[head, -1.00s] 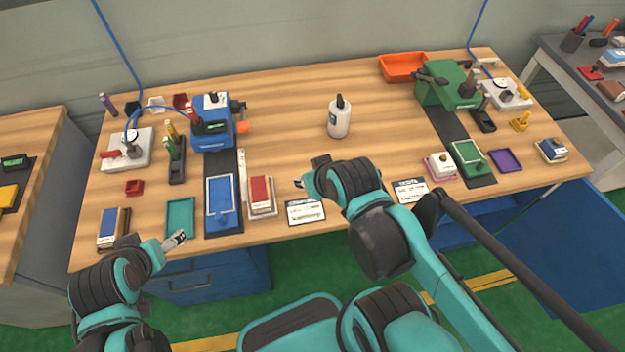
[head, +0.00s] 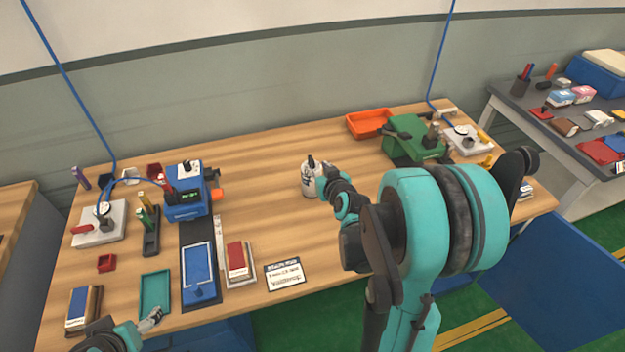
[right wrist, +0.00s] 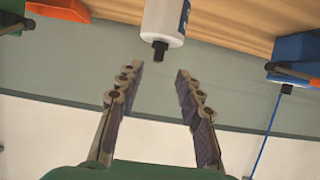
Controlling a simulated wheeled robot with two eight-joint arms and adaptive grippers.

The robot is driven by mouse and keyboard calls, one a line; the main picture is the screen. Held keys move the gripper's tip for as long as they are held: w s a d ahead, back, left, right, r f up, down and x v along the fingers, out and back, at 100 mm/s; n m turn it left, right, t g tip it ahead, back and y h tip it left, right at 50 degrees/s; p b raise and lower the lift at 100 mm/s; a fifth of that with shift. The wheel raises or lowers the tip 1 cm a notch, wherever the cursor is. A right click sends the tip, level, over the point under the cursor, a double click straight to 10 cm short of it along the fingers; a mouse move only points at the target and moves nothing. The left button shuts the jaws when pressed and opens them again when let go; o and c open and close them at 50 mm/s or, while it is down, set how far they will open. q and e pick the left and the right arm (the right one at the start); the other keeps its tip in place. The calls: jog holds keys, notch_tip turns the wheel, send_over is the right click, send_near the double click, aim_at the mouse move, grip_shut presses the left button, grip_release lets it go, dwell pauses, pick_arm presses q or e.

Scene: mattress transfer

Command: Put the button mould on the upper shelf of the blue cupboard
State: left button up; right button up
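I cannot single out a button mould for certain. Blue flat panels of what may be the blue cupboard show below the table's right end (head: 555,275) and front left edge (head: 215,335); no shelf is visible. My right gripper (head: 324,178) is beside the white bottle (head: 308,178) with a dark cap in the head view. In the right wrist view its fingers (right wrist: 160,82) are open and empty, with the bottle (right wrist: 164,20) just beyond the tips, apart from them. My left gripper (head: 151,318) is low at the left, by the teal tray; its fingers are too small to read.
A blue machine (head: 186,195) and a green machine (head: 415,140) stand on the wooden table (head: 265,175). An orange tray (head: 370,123) is at the back. A teal tray (head: 155,290), a blue framed plate (head: 198,275) and a white card (head: 285,274) lie near the front edge.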

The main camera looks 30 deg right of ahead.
aim_at(313, 162)
jog(key=b+x, duration=0.2)
jog(key=x, duration=0.5)
jog(key=shift+w+d+f+b, duration=0.1)
jog(key=shift+w+d+b, duration=0.1)
jog(key=shift+b, duration=0.2)
jog(key=shift+w+d+f, duration=0.1)
jog(key=shift+w, duration=0.2)
grip_shut()
